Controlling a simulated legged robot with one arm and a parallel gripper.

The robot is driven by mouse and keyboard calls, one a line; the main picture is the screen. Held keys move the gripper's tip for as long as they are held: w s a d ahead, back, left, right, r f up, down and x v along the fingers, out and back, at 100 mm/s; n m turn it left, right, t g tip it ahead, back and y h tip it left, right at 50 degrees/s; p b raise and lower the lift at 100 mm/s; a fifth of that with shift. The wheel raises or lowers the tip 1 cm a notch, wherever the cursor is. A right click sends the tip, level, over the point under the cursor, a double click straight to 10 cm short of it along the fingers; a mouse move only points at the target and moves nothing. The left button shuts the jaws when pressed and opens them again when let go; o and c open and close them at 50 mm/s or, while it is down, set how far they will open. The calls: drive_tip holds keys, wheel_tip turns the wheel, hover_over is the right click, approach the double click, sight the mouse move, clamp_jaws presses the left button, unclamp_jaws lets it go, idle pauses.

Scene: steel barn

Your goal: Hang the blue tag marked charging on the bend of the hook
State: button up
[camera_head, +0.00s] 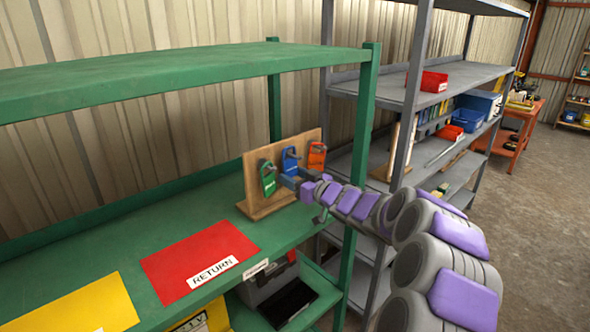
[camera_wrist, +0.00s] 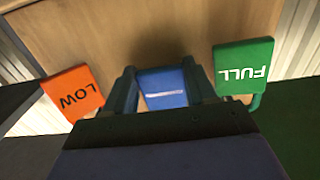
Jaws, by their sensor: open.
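The blue tag (camera_head: 290,160) is at the middle of an upright wooden board (camera_head: 256,172), between a green tag (camera_head: 268,182) and an orange tag (camera_head: 317,156). My gripper (camera_head: 297,181) is open in front of the board, close to the blue tag. In the wrist view the blue tag (camera_wrist: 163,88) shows between the two fingers of my gripper (camera_wrist: 161,80); I cannot tell whether they touch it. Its marking is not readable. The hook behind it is mostly hidden, so its bend cannot be made out.
In the wrist view the orange tag (camera_wrist: 73,93) reads LOW and the green tag (camera_wrist: 243,68) reads FULL, each close beside a finger. The board stands on a green shelf (camera_head: 150,245) with a red RETURN mat (camera_head: 200,252) and a yellow mat (camera_head: 85,308). A green post (camera_head: 358,180) stands right.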

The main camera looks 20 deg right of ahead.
drive_tip(key=shift+o, duration=0.2)
drive_tip(key=shift+a, duration=0.35)
drive_tip(key=shift+d, duration=1.45)
drive_tip(key=shift+c, duration=0.4)
drive_tip(key=shift+d, duration=0.15)
drive_tip(key=shift+c, duration=0.5)
drive_tip(key=shift+w+a+r+p, duration=0.1)
drive_tip(key=shift+a+r+p, duration=0.2)
drive_tip(key=shift+a, duration=0.15)
drive_tip(key=shift+w+a+r+p, duration=0.15)
drive_tip(key=shift+a+p, duration=0.15)
drive_tip(key=shift+a, duration=0.15)
drive_tip(key=shift+c, duration=0.8)
drive_tip(key=shift+s+d+r+p, duration=0.2)
drive_tip(key=shift+d+r+p, duration=0.1)
drive_tip(key=shift+r+p, duration=0.15)
drive_tip(key=shift+s+d, duration=0.1)
drive_tip(key=shift+c, duration=0.2)
